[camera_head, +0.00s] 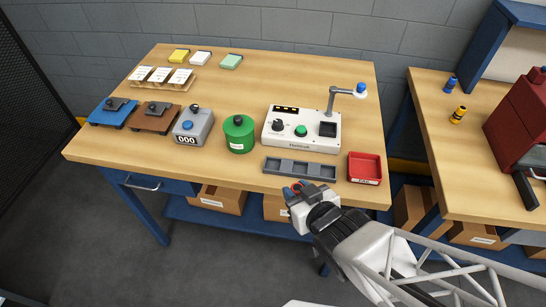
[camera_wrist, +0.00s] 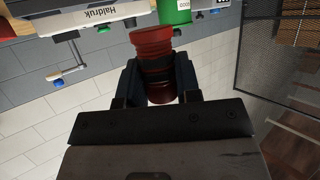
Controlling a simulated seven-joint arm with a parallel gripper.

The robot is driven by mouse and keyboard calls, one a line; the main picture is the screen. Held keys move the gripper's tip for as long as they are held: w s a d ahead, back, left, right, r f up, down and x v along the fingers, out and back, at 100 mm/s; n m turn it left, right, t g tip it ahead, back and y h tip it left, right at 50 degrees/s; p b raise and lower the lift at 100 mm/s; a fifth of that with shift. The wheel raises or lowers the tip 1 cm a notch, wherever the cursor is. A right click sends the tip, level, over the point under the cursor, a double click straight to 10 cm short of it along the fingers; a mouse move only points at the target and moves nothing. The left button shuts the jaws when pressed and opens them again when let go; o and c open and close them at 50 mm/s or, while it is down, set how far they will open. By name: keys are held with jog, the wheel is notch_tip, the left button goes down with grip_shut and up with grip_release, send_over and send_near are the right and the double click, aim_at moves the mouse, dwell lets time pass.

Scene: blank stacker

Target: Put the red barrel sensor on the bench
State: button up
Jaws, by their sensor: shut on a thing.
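My gripper (camera_head: 295,191) is at the front edge of the wooden bench (camera_head: 230,168). In the wrist view my gripper (camera_wrist: 160,85) is shut on the red barrel sensor (camera_wrist: 152,42), with a finger on each side of it. The sensor's wide end sticks out past the fingertips. In the head view only a small bit of red shows between the blue-tipped fingers, and most of the sensor is hidden. I cannot tell from the head view how high it is above the bench top.
A grey slotted tray (camera_head: 300,169) lies just beyond my gripper, with a red tray (camera_head: 364,168) to its right. Behind stand a white tester (camera_head: 300,129) with a lamp arm, a green canister (camera_head: 239,134) and a grey counter box (camera_head: 193,127). The bench's front left is clear.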

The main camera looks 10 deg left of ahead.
jog(key=shift+w+a+f, duration=0.2)
jog(key=shift+w+a, duration=0.95)
jog(key=shift+w, duration=0.75)
jog(key=shift+w+a+f, duration=0.25)
jog(key=shift+w+a, duration=0.9)
jog(key=shift+w, duration=0.8)
jog(key=shift+w+a+f, duration=0.2)
jog(key=shift+w+a, duration=0.95)
jog(key=shift+w, duration=0.75)
jog(key=shift+w+a+f, duration=0.15)
jog(key=shift+w+a, duration=0.35)
jog(key=shift+w, duration=0.35)
jog(key=shift+s+f, duration=0.1)
jog(key=shift+f, duration=1.4)
jog(key=shift+f, duration=0.2)
jog(key=o, duration=1)
jog(key=shift+c, duration=0.2)
jog(key=shift+w+r+v, duration=0.1)
jog(key=shift+w+v, duration=0.05)
jog(key=shift+v, duration=1.8)
jog(key=shift+w+r+v, duration=0.1)
jog(key=shift+v, duration=1.9)
